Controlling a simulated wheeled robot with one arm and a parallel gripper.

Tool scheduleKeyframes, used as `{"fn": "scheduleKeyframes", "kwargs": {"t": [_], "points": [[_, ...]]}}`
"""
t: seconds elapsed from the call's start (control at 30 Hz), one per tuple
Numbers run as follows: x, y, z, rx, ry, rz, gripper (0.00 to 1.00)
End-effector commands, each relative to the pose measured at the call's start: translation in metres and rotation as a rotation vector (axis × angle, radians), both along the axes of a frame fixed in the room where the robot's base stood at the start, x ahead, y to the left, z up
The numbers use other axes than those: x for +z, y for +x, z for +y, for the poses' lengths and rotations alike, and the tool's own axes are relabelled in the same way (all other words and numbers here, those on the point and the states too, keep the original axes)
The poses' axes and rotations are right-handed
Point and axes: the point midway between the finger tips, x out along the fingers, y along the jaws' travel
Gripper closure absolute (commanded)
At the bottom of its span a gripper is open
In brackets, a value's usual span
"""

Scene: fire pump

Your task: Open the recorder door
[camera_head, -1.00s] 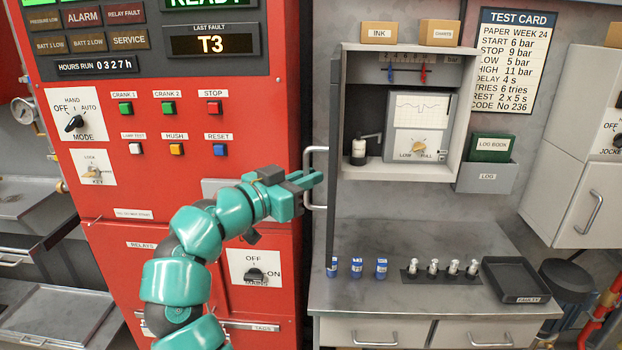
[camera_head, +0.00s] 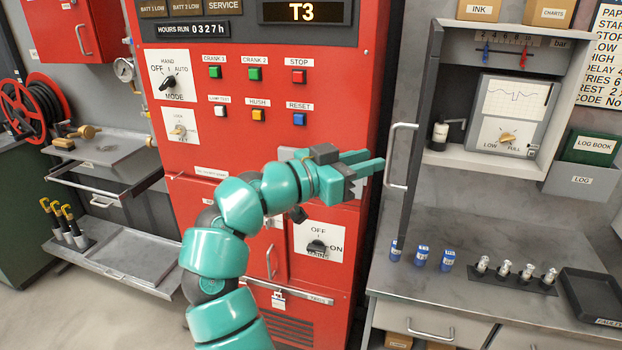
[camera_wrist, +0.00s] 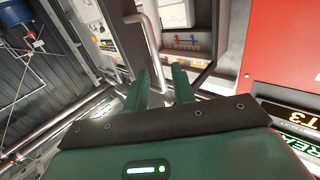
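The recorder door (camera_head: 412,140) is swung wide open and seen nearly edge-on at the left side of the grey recorder cabinet (camera_head: 440,85). Its metal bar handle (camera_head: 402,156) faces left, toward the red panel. My gripper (camera_head: 377,160) is just left of the handle with its two fingers apart and nothing between them; a gap to the handle seems to remain. In the wrist view, the open fingers (camera_wrist: 160,80) point toward the handle (camera_wrist: 147,45), which lies ahead of them. Inside the cabinet, the chart recorder (camera_head: 510,115) is exposed.
The red pump panel (camera_head: 345,60) with buttons and switches stands close behind my arm. Floor at lower left is clear.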

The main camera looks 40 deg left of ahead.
Motion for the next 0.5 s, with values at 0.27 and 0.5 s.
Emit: {"fn": "scheduleKeyframes", "kwargs": {"t": [0.27,0.5], "points": [[-0.001,-0.058,0.028,0.005,0.002,-0.002,0.74],[-0.001,-0.094,0.045,0.001,0.000,0.000,0.74]]}}
